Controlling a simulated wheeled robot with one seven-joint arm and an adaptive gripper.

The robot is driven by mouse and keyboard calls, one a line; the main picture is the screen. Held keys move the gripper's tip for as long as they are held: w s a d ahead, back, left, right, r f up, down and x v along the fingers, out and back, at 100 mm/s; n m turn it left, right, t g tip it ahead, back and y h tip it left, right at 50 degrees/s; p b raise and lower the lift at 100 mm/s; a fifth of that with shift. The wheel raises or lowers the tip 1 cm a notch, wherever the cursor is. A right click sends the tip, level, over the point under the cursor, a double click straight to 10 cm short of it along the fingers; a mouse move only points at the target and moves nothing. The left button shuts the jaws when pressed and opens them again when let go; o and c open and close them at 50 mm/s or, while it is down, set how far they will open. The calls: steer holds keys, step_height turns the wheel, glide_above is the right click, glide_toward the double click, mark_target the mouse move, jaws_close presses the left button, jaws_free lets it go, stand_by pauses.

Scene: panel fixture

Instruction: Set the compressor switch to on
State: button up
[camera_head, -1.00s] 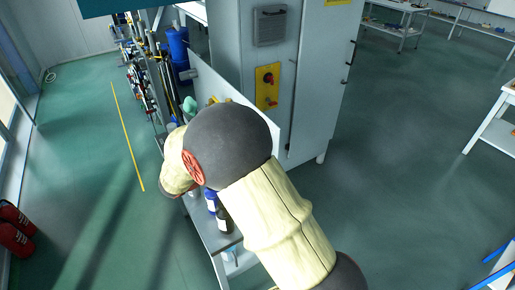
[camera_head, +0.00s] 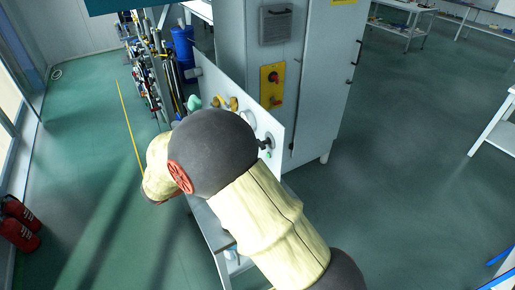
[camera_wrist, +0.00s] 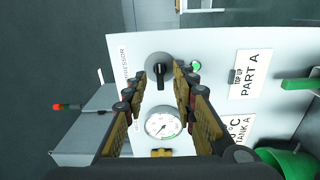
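The compressor switch (camera_wrist: 160,73) is a black rotary knob on a white panel (camera_wrist: 215,40), next to sideways lettering that reads as "COMPRESSOR". Its grip bar runs roughly up and down in the wrist view. In the head view the black knob (camera_head: 265,143) shows near the panel's right end. My gripper (camera_wrist: 160,76) is open, with one finger on each side of the knob in the wrist picture. I cannot tell how far the fingertips are from the panel or whether they touch the knob. In the head view my arm hides the gripper.
A round gauge (camera_wrist: 163,124) and a green lamp or button (camera_wrist: 196,66) sit beside the switch. Labels and green handles (camera_wrist: 300,84) are farther right. A grey cabinet (camera_head: 324,90) with a yellow switch plate (camera_head: 271,85) stands behind the panel. Floor at right is open.

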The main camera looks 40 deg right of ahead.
steer(key=v, duration=0.6)
steer(key=shift+w, duration=0.1)
stand_by(0.4)
steer(key=s+a+f+n+y, duration=0.1)
steer(key=s+f+n+y, duration=0.25)
steer(key=f, duration=0.55)
steer(key=s+a+f+n+t+y, duration=0.1)
steer(key=s+a+f+n+y, duration=0.1)
steer(key=s+a+y, duration=0.55)
steer(key=s+a+r+m+t+y, duration=0.1)
steer(key=s+a+r+t+y, duration=0.1)
steer(key=r, duration=0.5)
steer(key=s+a+r+m+t+y, duration=0.1)
steer(key=s+a+r+t+y, duration=0.2)
steer(key=a+r+t+y, duration=0.1)
step_height(320, 180, up, 3)
steer(key=a+t, duration=0.1)
steer(key=t, duration=0.1)
steer(key=shift+m+t+y, duration=0.3)
steer(key=shift+m, duration=0.05)
